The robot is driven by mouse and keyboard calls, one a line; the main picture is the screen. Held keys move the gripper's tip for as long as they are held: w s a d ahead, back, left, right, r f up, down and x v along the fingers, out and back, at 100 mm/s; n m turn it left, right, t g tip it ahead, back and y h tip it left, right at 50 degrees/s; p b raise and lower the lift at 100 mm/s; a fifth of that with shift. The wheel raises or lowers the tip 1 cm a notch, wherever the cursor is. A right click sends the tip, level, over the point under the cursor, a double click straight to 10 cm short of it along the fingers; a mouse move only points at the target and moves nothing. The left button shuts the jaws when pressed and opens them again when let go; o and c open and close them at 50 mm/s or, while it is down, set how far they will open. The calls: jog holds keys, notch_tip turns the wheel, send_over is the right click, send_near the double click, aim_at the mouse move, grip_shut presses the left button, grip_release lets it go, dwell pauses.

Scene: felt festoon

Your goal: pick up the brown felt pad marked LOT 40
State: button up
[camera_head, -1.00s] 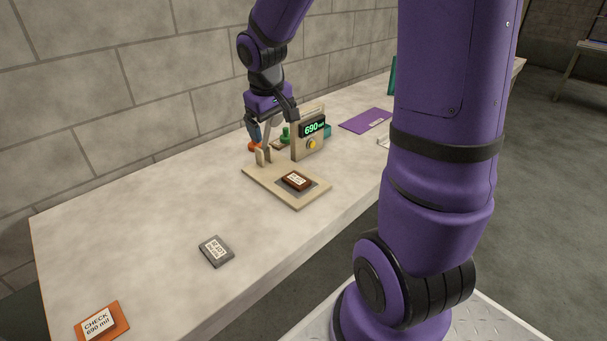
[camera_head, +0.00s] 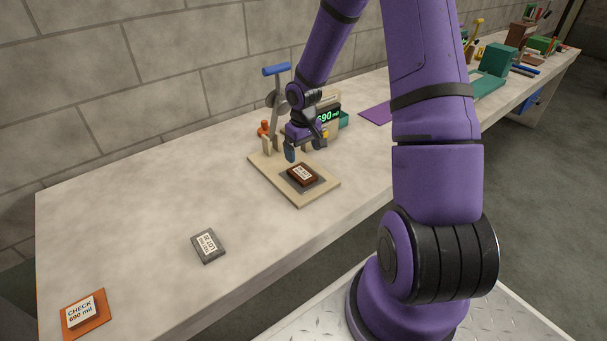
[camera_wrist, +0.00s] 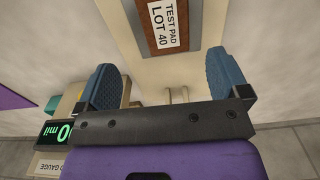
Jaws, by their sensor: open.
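The brown felt pad (camera_head: 303,174) lies flat on the dark square of the gauge's beige base plate (camera_head: 316,193). In the wrist view the pad (camera_wrist: 150,24) shows at the top, and its white label reads TEST PAD LOT 40. My gripper (camera_head: 306,150) is above the base plate, a little behind the pad. In the wrist view its two blue fingertips (camera_wrist: 165,84) are wide apart with nothing between them. The pad lies beyond the fingertips, apart from them.
The gauge has a green display (camera_head: 328,115) and a blue-handled lever (camera_head: 276,70) behind my gripper. The bench between is clear.

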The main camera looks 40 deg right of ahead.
aim_at(302, 173)
notch_tip(302, 173, down, 3)
jog(key=shift+r, duration=0.2)
jog(key=shift+s+a+f, duration=0.1)
jog(key=shift+a+f, duration=0.1)
jog(key=shift+f, duration=1.1)
jog(key=shift+s+a+f, duration=0.1)
jog(key=shift+a+f, duration=0.1)
jog(key=shift+f, duration=1.05)
jog(key=c, duration=1.1)
jog(key=shift+r, duration=0.1)
